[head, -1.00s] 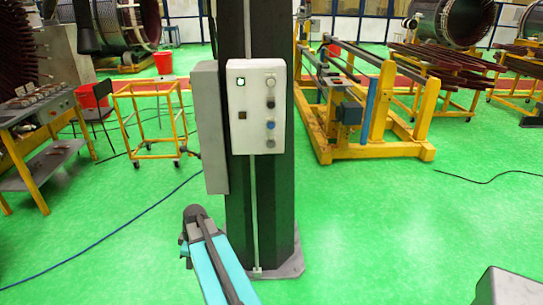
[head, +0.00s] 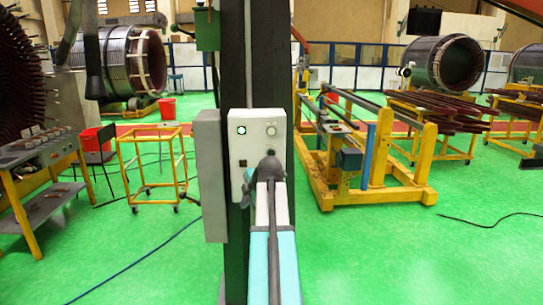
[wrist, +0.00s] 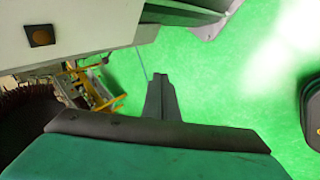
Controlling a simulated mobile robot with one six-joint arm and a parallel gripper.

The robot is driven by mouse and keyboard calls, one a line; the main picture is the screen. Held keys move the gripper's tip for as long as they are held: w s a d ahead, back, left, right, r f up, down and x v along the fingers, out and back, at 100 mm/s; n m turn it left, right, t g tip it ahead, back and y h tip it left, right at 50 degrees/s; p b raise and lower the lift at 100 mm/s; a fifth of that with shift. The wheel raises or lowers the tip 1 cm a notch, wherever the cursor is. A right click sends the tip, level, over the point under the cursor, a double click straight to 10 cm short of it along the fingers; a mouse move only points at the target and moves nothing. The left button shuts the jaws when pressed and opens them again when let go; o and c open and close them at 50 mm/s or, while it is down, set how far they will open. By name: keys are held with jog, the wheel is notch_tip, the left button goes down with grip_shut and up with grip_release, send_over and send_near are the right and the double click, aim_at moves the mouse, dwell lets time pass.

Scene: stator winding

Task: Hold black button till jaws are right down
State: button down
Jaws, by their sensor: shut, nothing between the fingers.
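The white control box (head: 243,150) is on the dark column in the head view, with a lit green indicator (head: 241,130) and a light knob (head: 271,130). My arm covers its lower right part, and the black button is hidden behind my wrist. My gripper (wrist: 161,80) is shut and empty in the wrist view, its fingertips over green floor. The box (wrist: 95,25) is at upper left there, with a dark square button (wrist: 40,36). I cannot tell whether the fingers touch the box. The machine's jaws cannot be made out.
A grey cabinet (head: 210,180) is beside the box on the column (head: 262,60). A yellow trolley (head: 150,165) stands to the left and a yellow frame machine (head: 405,165) to the right.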

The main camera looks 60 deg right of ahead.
aim_at(273, 154)
jog(key=s+d+r+n+h, duration=0.1)
jog(key=s+d+r, duration=0.2)
jog(key=r, duration=0.4)
jog(key=s+d+r+n+t+h, duration=0.1)
jog(key=s+d+r, duration=0.3)
jog(key=r, duration=0.3)
jog(key=shift+s+d+r+n, duration=0.15)
jog(key=shift+s+r+n, duration=0.15)
jog(key=shift+s, duration=0.45)
jog(key=shift+w+d, duration=0.15)
jog(key=shift+h, duration=0.3)
jog(key=shift+w+d+b, duration=0.15)
jog(key=shift+w+d, duration=0.65)
jog(key=shift+d, duration=0.35)
jog(key=shift+w+d+b, duration=0.15)
jog(key=shift+w+d, duration=0.7)
jog(key=shift+d, duration=0.3)
jog(key=shift+w+d+b, duration=0.15)
jog(key=shift+w+d, duration=0.65)
jog(key=shift+d, duration=0.35)
jog(key=shift+w+d, duration=0.1)
jog(key=shift+d, duration=0.05)
jog(key=shift+w+d+b, duration=0.15)
jog(key=shift+d+b, duration=0.05)
jog(key=shift+b, duration=0.1)
